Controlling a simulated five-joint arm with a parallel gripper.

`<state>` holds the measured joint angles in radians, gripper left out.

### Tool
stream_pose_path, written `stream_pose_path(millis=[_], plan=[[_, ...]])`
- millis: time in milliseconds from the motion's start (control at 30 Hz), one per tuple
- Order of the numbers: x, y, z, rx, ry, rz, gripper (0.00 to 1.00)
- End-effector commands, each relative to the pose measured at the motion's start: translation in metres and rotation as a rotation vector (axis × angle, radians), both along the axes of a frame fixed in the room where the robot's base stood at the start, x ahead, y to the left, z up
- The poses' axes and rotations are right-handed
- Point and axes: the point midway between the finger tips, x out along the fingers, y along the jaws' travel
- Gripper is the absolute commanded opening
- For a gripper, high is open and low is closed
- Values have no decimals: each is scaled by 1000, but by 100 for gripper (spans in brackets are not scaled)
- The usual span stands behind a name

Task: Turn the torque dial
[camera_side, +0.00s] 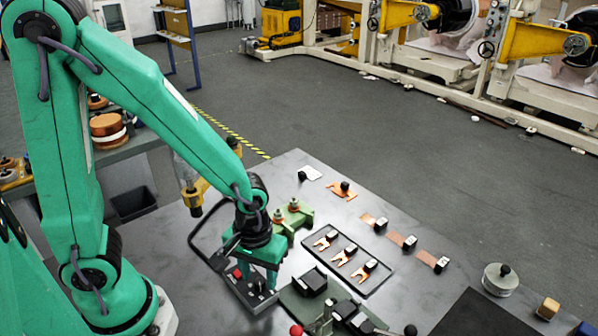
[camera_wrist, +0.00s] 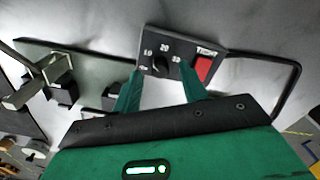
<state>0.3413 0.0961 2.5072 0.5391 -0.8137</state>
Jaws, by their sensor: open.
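The torque dial (camera_wrist: 160,67) is a small black knob on a dark panel (camera_wrist: 148,42) marked 10, 20 and 30, with a red switch (camera_wrist: 203,69) to its right in the wrist view. My gripper (camera_wrist: 160,76) is open, with its green fingers to the left and right of the dial. I cannot tell whether either finger touches the knob. In the side view, my gripper (camera_side: 257,275) points down over the panel box (camera_side: 240,294), and its red switch (camera_side: 237,273) shows at the left. The fingers partly hide the dial there.
A black bar handle (camera_side: 196,235) arches beside the panel. A black tray (camera_side: 350,276) with several copper forked pieces lies to the right, and a green fixture (camera_side: 293,215) stands behind. Dark blocks and a knobbed fixture (camera_side: 325,318) are close in front.

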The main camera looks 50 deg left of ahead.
Motion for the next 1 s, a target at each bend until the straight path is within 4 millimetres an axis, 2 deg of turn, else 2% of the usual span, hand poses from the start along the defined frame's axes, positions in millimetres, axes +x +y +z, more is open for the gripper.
stream_pose_path(millis=[200, 600, 800, 833, 1000], plan=[[0, 0, -13, 0, 0, 0, 43], [0, 0, -16, 0, -1, 0, 43], [0, 0, -16, 0, -1, 0, 3], [0, 0, -16, 0, -1, 0, 0], [0, 0, -16, 0, -1, -3, 0]])
